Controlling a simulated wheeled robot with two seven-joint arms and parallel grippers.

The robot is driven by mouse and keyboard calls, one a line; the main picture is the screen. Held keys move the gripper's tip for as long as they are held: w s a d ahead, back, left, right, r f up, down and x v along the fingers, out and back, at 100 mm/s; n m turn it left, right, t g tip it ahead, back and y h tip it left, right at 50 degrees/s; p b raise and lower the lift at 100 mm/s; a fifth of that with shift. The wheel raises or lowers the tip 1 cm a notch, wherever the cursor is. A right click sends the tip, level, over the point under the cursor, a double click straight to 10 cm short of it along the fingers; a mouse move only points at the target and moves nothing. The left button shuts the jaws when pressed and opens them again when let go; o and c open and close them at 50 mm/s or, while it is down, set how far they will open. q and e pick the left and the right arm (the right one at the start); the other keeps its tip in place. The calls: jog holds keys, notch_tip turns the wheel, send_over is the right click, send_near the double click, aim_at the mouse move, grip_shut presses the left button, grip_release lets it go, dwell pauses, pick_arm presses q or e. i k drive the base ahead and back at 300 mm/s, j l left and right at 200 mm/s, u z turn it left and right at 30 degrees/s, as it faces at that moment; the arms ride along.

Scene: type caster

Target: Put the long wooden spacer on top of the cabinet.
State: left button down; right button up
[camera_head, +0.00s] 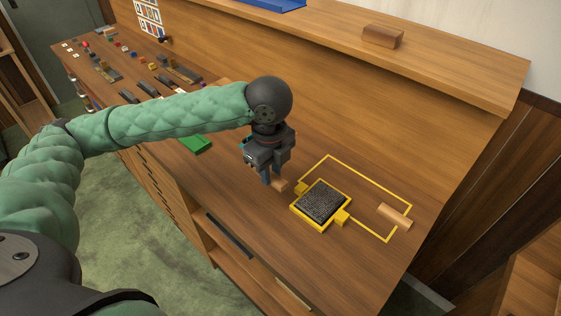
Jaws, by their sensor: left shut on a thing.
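My left gripper (271,179) points down over the wooden worktop (330,265), left of the yellow frame. It is shut on a small tan wooden piece (280,185), mostly hidden by the fingers; I cannot tell its full length or whether it touches the worktop. Another tan wooden bar (394,215) lies across the right side of the yellow frame outline (366,179). A brown wooden block (383,36) sits on the raised ledge (460,66) at the back. I cannot tell for certain which piece is the long spacer. My right gripper is out of view.
A dark textured type block (322,202) sits in a yellow holder beside the gripper. Several small dark and coloured parts fill the far left worktop. A blue tray (268,4) is on the ledge, which has free room.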

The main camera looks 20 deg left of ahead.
aim_at(291, 235)
jog(key=k, duration=1)
